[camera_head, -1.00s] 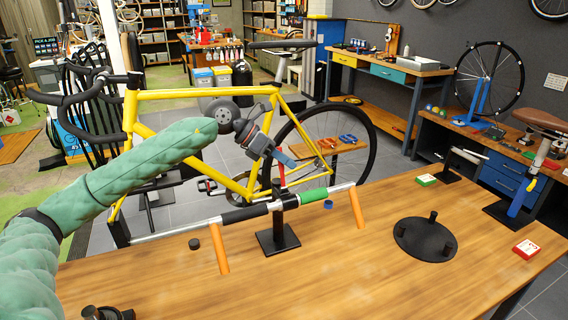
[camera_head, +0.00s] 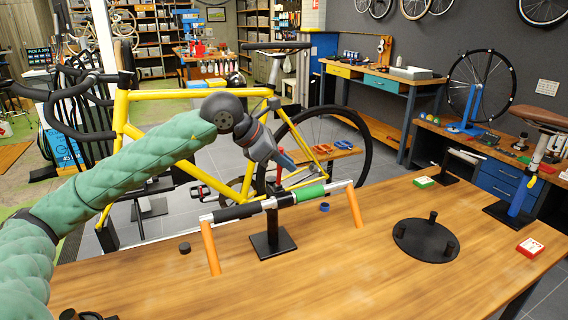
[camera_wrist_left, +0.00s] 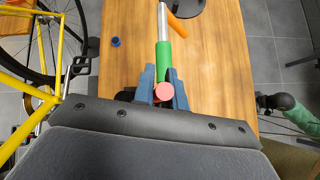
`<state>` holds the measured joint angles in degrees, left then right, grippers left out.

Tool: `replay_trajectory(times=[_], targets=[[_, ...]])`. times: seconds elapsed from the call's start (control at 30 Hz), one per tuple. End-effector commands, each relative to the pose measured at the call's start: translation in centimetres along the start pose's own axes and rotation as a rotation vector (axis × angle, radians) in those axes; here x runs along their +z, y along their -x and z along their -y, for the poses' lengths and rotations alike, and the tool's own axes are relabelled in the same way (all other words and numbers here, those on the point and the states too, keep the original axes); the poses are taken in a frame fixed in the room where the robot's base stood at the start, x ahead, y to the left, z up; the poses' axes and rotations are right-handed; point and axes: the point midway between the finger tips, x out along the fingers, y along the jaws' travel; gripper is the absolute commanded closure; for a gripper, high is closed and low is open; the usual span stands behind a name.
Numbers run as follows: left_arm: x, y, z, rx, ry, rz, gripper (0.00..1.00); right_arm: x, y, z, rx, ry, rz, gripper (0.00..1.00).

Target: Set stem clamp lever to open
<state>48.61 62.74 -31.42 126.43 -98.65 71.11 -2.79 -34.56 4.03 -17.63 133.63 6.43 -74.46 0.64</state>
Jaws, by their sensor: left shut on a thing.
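The handlebar on its black stand (camera_head: 272,243) is on the wooden table, with a black grip (camera_head: 238,212), a green grip (camera_head: 312,193) and orange bars hanging at its ends. The green grip also shows in the wrist view (camera_wrist_left: 164,55). My left gripper (camera_head: 287,161) is over the middle of the bar, at the stem clamp. In the wrist view its blue fingers are shut on the clamp lever, whose round pink-red end (camera_wrist_left: 164,91) shows between them. The clamp and the rest of the lever are mostly hidden. A mint-green arm part (camera_wrist_left: 285,102), apparently mine, shows there at the right; its jaws are unclear.
A blue cap (camera_head: 324,207) and a black cap (camera_head: 184,248) lie near the bar. A round black base (camera_head: 425,238) and red (camera_head: 530,247) and green (camera_head: 423,182) boxes are on the right. A yellow bike (camera_head: 190,93) stands behind. The front middle table is clear.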

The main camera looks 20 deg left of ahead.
Motion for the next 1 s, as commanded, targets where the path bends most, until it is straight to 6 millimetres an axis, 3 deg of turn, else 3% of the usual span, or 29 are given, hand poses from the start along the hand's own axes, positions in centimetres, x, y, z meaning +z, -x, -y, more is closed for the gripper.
replay_trajectory(times=[0.37, 0.4, 0.5, 0.83, 1.0], targets=[[-0.1, -0.1, 0.0, 0.001, -0.002, -0.002, 1.00, 0.1, -0.2, 0.0, 0.000, 0.000, 0.000, 0.64], [-0.1, -0.1, 0.0, 0.001, -0.002, -0.002, 0.81, 0.1, -0.2, 0.0, 0.000, 0.000, 0.000, 0.64], [-0.1, 0.0, 0.0, 0.001, -0.002, -0.002, 0.65, 0.1, -0.2, 0.0, 0.000, 0.000, 0.001, 0.64], [-0.1, 0.3, 0.0, 0.002, -0.002, -0.001, 0.65, 0.1, -0.3, -0.1, 0.000, 0.000, -0.003, 0.64], [-0.1, 2.1, 0.0, 0.003, -0.002, 0.000, 0.65, 0.2, -1.7, -0.4, 0.002, -0.001, -0.026, 0.64]])
